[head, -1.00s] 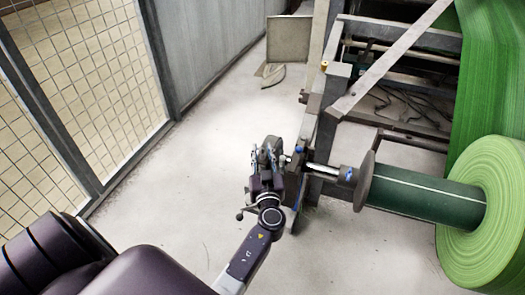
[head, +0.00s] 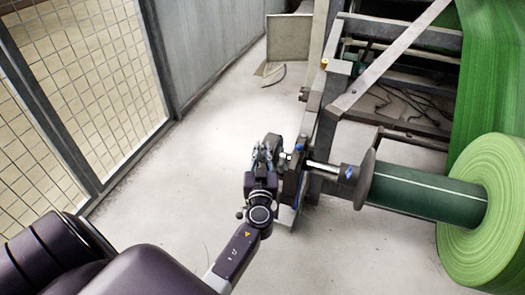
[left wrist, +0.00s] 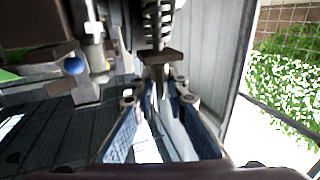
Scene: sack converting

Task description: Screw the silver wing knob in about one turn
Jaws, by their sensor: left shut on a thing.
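My left gripper (head: 264,154) reaches up to the mechanism at the near end of the roll's shaft. It is shut on the silver wing knob, which the fingers and wrist largely hide in the head view. In the left wrist view, the two blue-padded fingers (left wrist: 159,103) stand on either side of the silver wing knob (left wrist: 164,122). Beyond the fingertips are a dark block (left wrist: 160,57) and a spring-like coiled spindle (left wrist: 158,20). How far the knob is screwed in cannot be told. My right gripper is not in view.
The shaft (head: 322,168) runs right to a dark flange (head: 365,180) and a green roll (head: 482,215). A blue-tipped fitting (head: 299,148) sits close to my gripper. The machine frame (head: 328,110) stands behind. Open floor (head: 205,150) lies left, up to the mesh fence (head: 85,85).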

